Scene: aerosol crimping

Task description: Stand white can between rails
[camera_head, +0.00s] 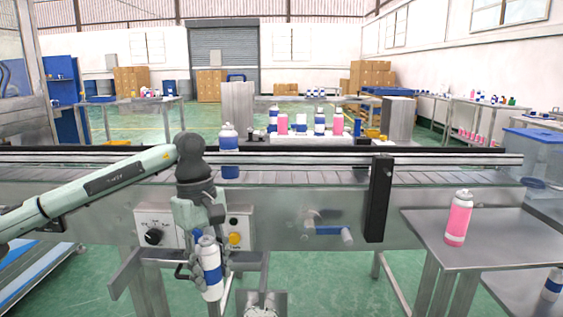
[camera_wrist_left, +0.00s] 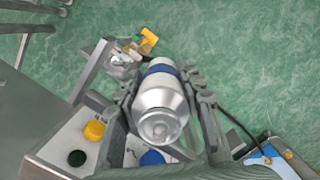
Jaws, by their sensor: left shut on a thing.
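My left gripper (camera_head: 200,255) is shut on a white can (camera_head: 211,268) with a blue band, in front of the conveyor and below its rails. The can is slightly tilted in the head view. In the left wrist view the can (camera_wrist_left: 161,105) sits between the two fingers of the gripper (camera_wrist_left: 165,95), its silver top toward the camera. The conveyor rails (camera_head: 420,160) run across the head view. A blue can (camera_head: 229,140) with a pale top stands on the conveyor behind my wrist, its middle crossed by the near rail. My right gripper is in neither view.
A pink can (camera_head: 459,218) stands on the steel side table (camera_head: 480,245) at right. A black post (camera_head: 378,200) rises at the conveyor's front. A control box with a yellow button (camera_head: 234,239) is close beside the held can. The conveyor between the blue can and the post looks clear.

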